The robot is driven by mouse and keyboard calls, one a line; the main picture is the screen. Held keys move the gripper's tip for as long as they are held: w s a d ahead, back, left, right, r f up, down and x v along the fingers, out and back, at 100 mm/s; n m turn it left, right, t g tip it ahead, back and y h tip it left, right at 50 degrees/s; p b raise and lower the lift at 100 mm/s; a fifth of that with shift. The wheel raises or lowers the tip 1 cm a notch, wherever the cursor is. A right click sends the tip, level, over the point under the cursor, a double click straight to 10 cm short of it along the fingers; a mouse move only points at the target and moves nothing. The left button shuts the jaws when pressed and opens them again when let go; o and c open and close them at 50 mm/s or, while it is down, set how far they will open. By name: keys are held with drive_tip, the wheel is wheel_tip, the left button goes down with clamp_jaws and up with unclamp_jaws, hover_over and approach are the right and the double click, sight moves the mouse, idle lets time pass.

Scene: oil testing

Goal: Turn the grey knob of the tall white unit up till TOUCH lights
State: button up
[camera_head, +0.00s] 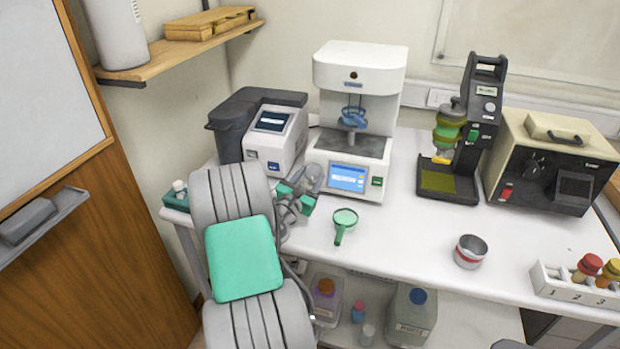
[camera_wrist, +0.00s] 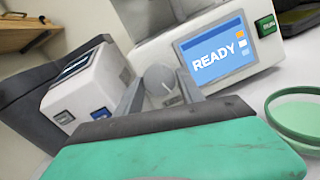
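The tall white unit (camera_head: 360,70) stands at the back of the bench. Its blue screen (camera_head: 347,178) reads READY in the wrist view (camera_wrist: 215,47). The grey knob (camera_wrist: 159,79) with a pale pointer mark is low at the unit's left, left of the screen. My gripper (camera_head: 305,190) is in front of it. In the wrist view, my gripper's two grey fingers (camera_wrist: 159,92) are apart, one to each side of the knob. The gap looks empty of anything held. Whether a finger touches the knob I cannot tell. My arm partly hides this spot in the head view.
A grey-white device (camera_head: 275,135) stands close on the left. A black stand (camera_head: 480,130), a beige box (camera_head: 545,160), a tin (camera_head: 470,252) and a vial rack (camera_head: 570,285) are to the right.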

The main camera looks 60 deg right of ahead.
drive_tip(key=o, duration=0.3)
drive_tip(key=shift+o, duration=0.2)
drive_tip(key=a, duration=0.2)
drive_tip(key=a+b, duration=0.1)
drive_tip(key=a, duration=0.4)
drive_tip(key=shift+s+a+r, duration=0.1)
drive_tip(key=shift+s+a, duration=0.15)
drive_tip(key=shift+a, duration=0.15)
